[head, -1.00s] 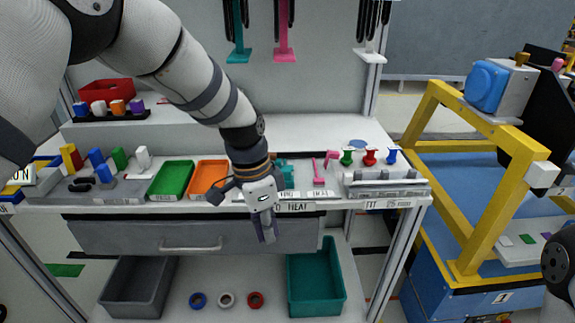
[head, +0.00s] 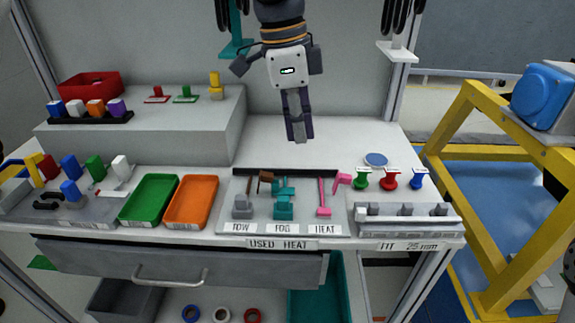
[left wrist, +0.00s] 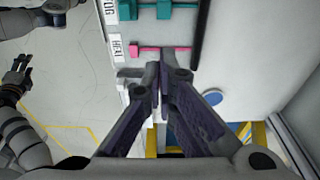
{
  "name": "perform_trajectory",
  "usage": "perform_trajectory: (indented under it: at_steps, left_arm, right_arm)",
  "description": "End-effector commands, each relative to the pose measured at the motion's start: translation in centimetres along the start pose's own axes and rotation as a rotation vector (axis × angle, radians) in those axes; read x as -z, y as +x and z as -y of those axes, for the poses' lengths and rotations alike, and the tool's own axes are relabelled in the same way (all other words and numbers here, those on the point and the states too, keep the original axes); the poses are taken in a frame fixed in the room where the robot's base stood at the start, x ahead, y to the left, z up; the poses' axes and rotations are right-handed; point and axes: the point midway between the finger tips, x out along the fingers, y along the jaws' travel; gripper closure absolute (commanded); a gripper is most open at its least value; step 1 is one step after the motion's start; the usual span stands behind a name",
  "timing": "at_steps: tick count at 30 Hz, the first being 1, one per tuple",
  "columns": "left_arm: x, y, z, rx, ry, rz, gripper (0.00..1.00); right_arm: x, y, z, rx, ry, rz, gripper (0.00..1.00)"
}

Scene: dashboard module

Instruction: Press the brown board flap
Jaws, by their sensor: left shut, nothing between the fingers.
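The brown flap (head: 265,175) stands up on a grey board (head: 240,186) with TOW, FOG and HEAT labels, above the TOW unit. A teal flap (head: 284,205) and a pink flap (head: 324,208) are to its right. My left gripper (head: 297,136) is shut and empty, pointing down; in the head view it shows above and behind the board, apart from the brown flap. In the left wrist view its fingertips (left wrist: 161,72) are together near the pink flap (left wrist: 150,50); the brown flap is not visible there. My right gripper (left wrist: 18,68) shows small at the left edge there.
Green (head: 150,200) and orange (head: 191,202) trays lie left of the board. Red, green and blue knobs (head: 389,179) and a grey rail fixture (head: 408,218) are to its right. A raised grey shelf (head: 190,130) stands behind left.

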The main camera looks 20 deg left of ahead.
Motion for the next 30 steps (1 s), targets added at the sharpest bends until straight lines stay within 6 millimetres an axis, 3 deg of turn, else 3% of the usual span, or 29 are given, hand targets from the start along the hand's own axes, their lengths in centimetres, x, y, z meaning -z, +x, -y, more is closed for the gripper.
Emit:
perform_trajectory:
  at_steps: [5, 17, 24, 30]
  left_arm:
    - [-0.1, 1.4, -0.1, -0.005, 0.000, 0.002, 1.00]
    - [-0.1, 10.0, -0.1, -0.005, -0.001, 0.003, 1.00]
    - [-3.0, 8.6, 0.0, 0.005, -0.001, -0.002, 1.00]
    - [-3.8, 8.6, 0.0, 0.002, -0.001, 0.000, 1.00]
  right_arm:
    - [0.0, 0.0, 0.0, 0.000, 0.000, 0.001, 0.56]
    - [-0.2, 0.4, 0.0, -0.001, 0.000, 0.010, 0.56]
    - [0.6, -1.0, 0.0, 0.001, 0.000, -0.030, 0.56]
    - [0.7, -1.1, 0.0, 0.002, 0.000, -0.033, 0.56]
